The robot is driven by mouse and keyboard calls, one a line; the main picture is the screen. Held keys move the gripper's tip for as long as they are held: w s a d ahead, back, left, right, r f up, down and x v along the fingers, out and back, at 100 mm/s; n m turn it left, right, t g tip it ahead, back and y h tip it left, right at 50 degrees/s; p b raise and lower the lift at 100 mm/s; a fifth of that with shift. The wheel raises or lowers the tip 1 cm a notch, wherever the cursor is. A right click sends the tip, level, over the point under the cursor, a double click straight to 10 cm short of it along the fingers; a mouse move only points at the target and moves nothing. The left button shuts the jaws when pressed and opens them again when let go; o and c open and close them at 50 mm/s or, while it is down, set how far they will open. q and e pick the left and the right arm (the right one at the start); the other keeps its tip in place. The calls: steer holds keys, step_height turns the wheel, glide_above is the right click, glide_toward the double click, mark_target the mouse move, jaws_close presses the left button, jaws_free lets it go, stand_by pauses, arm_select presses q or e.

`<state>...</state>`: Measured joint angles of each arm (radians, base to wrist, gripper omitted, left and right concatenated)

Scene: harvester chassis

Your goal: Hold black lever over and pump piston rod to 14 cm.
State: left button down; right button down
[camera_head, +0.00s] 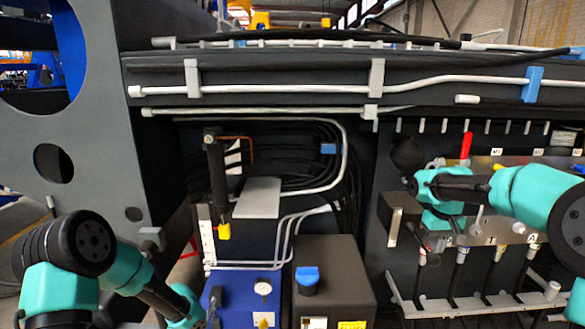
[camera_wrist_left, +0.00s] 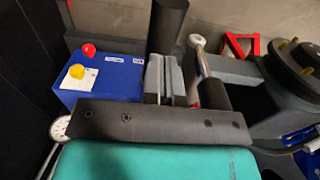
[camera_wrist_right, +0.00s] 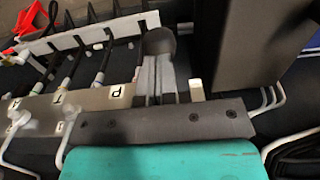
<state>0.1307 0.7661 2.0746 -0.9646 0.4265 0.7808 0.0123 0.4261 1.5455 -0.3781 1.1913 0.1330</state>
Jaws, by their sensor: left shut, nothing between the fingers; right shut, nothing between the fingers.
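In the head view a black upright cylinder (camera_head: 217,180) with a yellow tip stands beside a white scale strip (camera_head: 208,235). A bright rod with an eye end (camera_wrist_left: 200,55) shows in the left wrist view. My left gripper (camera_head: 213,302) is shut, low beside the blue box; in the left wrist view its fingers (camera_wrist_left: 164,75) lie before a black tube (camera_wrist_left: 168,25). My right gripper (camera_head: 420,240) is shut at the left end of the valve block; in the right wrist view a dark rounded piece (camera_wrist_right: 158,42), possibly the black lever, is just past its fingers. Contact is unclear.
The blue box (camera_head: 238,296) with a gauge and a black box (camera_head: 335,285) with a blue cap stand at bottom centre. The valve block (camera_head: 485,215) carries a red handle (camera_head: 466,146) and hoses. Pipes (camera_head: 300,89) run across the top.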

mark_target(433, 262)
steer(key=shift+f, duration=0.1)
steer(key=shift+f, duration=3.05)
arm_select(q)
steer(key=shift+f, duration=0.15)
steer(key=shift+f, duration=5.85)
step_height(433, 262, up, 12)
steer(key=shift+s+r, duration=0.15)
steer(key=shift+r, duration=0.1)
steer(key=shift+f, duration=0.1)
